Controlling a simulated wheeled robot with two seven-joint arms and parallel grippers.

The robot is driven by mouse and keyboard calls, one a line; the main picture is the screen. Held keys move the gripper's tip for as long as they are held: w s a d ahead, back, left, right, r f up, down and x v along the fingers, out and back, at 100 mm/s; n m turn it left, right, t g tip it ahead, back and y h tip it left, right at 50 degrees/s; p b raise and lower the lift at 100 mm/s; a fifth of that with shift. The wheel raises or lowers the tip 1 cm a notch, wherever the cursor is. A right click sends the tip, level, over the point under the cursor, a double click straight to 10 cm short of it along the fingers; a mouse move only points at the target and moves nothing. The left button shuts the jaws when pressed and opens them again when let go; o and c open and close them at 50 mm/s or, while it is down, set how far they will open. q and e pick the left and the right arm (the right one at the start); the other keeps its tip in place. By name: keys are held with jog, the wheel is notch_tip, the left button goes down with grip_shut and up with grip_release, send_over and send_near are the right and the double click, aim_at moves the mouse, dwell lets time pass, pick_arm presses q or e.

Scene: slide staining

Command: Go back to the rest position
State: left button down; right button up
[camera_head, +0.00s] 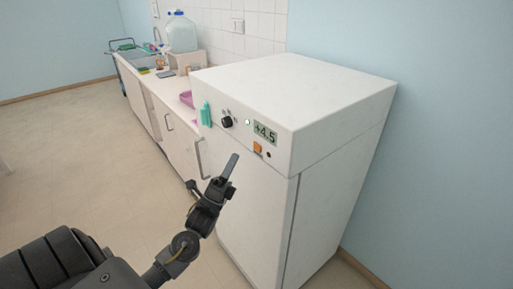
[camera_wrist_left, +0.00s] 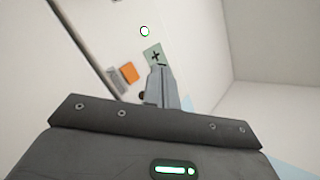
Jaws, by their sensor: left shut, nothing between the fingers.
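My left gripper (camera_head: 231,165) is shut and empty in the head view, its fingers pointing up in front of the white cabinet. It also shows in the left wrist view (camera_wrist_left: 162,72), with the closed fingers in front of the control panel. In the wrist view the orange switch (camera_wrist_left: 128,72) and the lamp (camera_wrist_left: 144,31) lie beyond the fingers, with a gap that I cannot judge. My right gripper is not in view.
A white counter (camera_head: 150,85) runs back along the tiled wall, with a large water bottle (camera_head: 182,32), a pink bowl (camera_head: 187,98) and a sink (camera_head: 140,58). A teal object (camera_head: 205,114) is at the cabinet's left edge. The floor (camera_head: 70,150) at left is clear.

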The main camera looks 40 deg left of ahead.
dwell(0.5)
pick_arm(q)
jog(key=w+a+f+n+g+y, duration=0.1)
jog(key=w+f+n+g+y, duration=0.15)
jog(key=f+n, duration=0.45)
jog(key=w+a+f+n+g+y, duration=0.15)
jog(key=f+n+g, duration=0.25)
jog(key=f, duration=0.7)
jog(key=s+f+n+g, duration=0.4)
jog(key=f, duration=0.9)
jog(key=s+f+n+g, duration=0.3)
jog(key=s+f+g, duration=0.1)
jog(key=f, duration=0.9)
jog(key=s+d+f+n+g, duration=0.2)
jog(key=s+d+f+g, duration=0.1)
jog(key=s+f, duration=0.6)
jog(key=s+d+f+n+g, duration=0.2)
jog(key=s+d+f+g, duration=0.15)
jog(key=s+f, duration=0.6)
jog(key=s+d+f+g, duration=0.2)
jog(key=s+d+f, duration=0.1)
jog(key=s, duration=0.7)
jog(key=s+d+f+g+h, duration=0.1)
jog(key=s+d, duration=0.4)
jog(key=s, duration=0.5)
notch_tip(320, 180, down, 2)
jog(key=shift+g+h, duration=0.3)
jog(key=shift+g, duration=0.6)
